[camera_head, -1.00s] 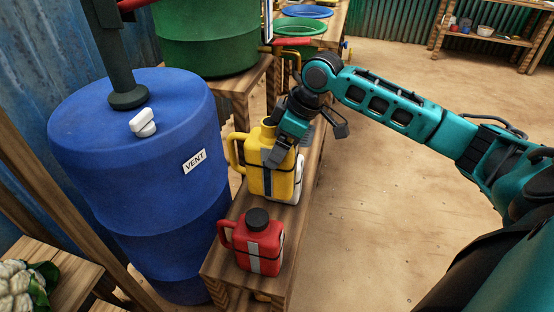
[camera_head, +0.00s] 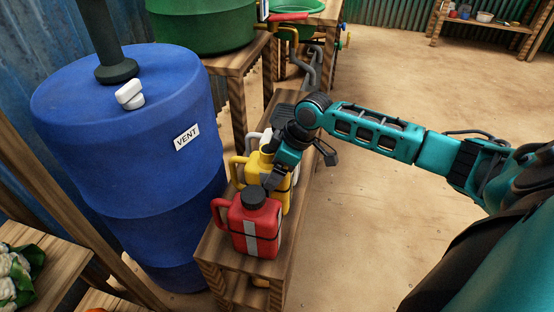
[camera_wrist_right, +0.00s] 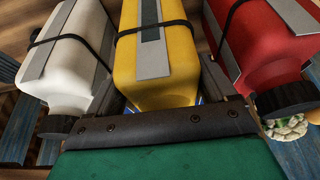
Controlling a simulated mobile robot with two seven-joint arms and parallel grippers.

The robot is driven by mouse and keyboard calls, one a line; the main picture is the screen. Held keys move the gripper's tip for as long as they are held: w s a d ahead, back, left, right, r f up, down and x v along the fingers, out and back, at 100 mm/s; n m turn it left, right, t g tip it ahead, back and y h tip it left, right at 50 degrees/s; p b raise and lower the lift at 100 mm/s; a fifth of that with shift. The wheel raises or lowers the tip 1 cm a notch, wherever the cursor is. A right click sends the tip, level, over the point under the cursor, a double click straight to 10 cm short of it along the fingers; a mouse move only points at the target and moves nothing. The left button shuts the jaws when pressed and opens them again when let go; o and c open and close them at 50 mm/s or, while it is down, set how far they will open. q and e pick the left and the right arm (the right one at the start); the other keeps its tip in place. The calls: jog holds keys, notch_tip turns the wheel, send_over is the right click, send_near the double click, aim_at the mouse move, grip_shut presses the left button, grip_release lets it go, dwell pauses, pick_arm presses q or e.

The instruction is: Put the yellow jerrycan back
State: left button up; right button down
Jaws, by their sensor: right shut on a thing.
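The yellow jerrycan (camera_head: 282,199) is upright at the wooden bench (camera_head: 222,247), between the red jerrycan (camera_head: 256,226) in front and the white jerrycan (camera_head: 251,142) behind. Its base is mostly hidden by the red one, so I cannot tell whether it rests on the wood. My right gripper (camera_head: 276,177) is shut on the yellow jerrycan near its top. In the right wrist view the yellow jerrycan (camera_wrist_right: 181,60) lies between the fingers, with the white one (camera_wrist_right: 75,45) at left and the red one (camera_wrist_right: 265,45) at right. My left gripper is out of view.
A blue barrel (camera_head: 125,150) marked VENT stands close on the left of the bench. A green tub (camera_head: 200,25) on a wooden stand and grey pipes (camera_head: 312,65) are behind. The sandy floor (camera_head: 390,230) to the right is open.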

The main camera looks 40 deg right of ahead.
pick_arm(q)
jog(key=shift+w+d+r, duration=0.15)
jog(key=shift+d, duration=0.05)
pick_arm(e)
jog(key=shift+w+f, duration=0.15)
jog(key=shift+f, duration=0.55)
grip_release()
jog(key=shift+f, duration=0.2)
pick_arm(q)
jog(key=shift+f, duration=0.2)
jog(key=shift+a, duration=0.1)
pick_arm(e)
jog(key=shift+r, duration=0.1)
pick_arm(q)
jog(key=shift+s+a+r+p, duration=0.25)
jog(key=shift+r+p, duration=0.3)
jog(key=shift+p, duration=0.45)
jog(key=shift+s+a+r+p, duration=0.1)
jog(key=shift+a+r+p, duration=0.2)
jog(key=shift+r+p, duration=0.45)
pick_arm(e)
jog(key=v, duration=1.2)
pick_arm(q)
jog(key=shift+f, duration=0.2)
